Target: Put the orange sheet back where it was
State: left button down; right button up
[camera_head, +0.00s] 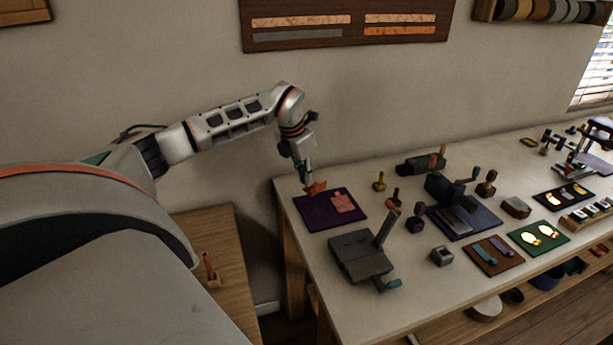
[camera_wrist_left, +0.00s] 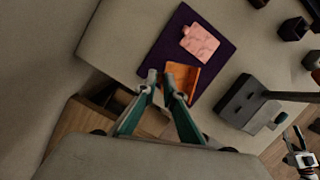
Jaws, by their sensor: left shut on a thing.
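My left gripper (camera_head: 309,190) is shut on the orange sheet (camera_head: 317,187), at the left part of the purple mat (camera_head: 316,219). In the left wrist view the gripper (camera_wrist_left: 164,76) has the orange sheet (camera_wrist_left: 184,80) at its fingertips, over the mat (camera_wrist_left: 222,62). I cannot tell whether the sheet touches the mat. A pink sheet (camera_head: 343,203) lies on the right part of the mat; it also shows in the left wrist view (camera_wrist_left: 200,42).
A dark grey block-shaped tool with a handle (camera_head: 360,256) stands in front of the mat. Small stamps (camera_head: 379,182) stand to its right. A dark blue machine (camera_head: 455,208) is further right. The table's left edge is close to the mat.

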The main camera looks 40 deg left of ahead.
aim_at(308, 202)
pick_arm(q)
jog(key=shift+f, duration=0.2)
jog(key=b+x, duration=0.2)
jog(key=x, duration=0.1)
jog(key=shift+s+f, duration=0.35)
jog(key=shift+s+b+x, duration=0.2)
jog(key=shift+b+x, duration=0.15)
jog(key=shift+x, duration=0.5)
pick_arm(e)
jog(key=shift+w+a+r+t+y, duration=0.2)
jog(key=shift+w+a, duration=0.2)
jog(key=shift+a, duration=0.25)
jog(key=shift+w+a+r+t+y, duration=0.1)
jog(key=shift+w+a+r+y, duration=0.1)
jog(key=shift+w+a, duration=0.3)
pick_arm(q)
jog(key=shift+f, duration=0.3)
pick_arm(e)
jog(key=shift+s+f, duration=0.1)
jog(key=shift+s, duration=0.1)
pick_arm(q)
jog(key=shift+f, duration=0.35)
pick_arm(e)
jog(key=shift+f, duration=0.1)
pick_arm(q)
jog(key=c, duration=2.1)
grip_release()
jog(key=shift+r, duration=0.15)
pick_arm(e)
jog(key=shift+d, duration=0.1)
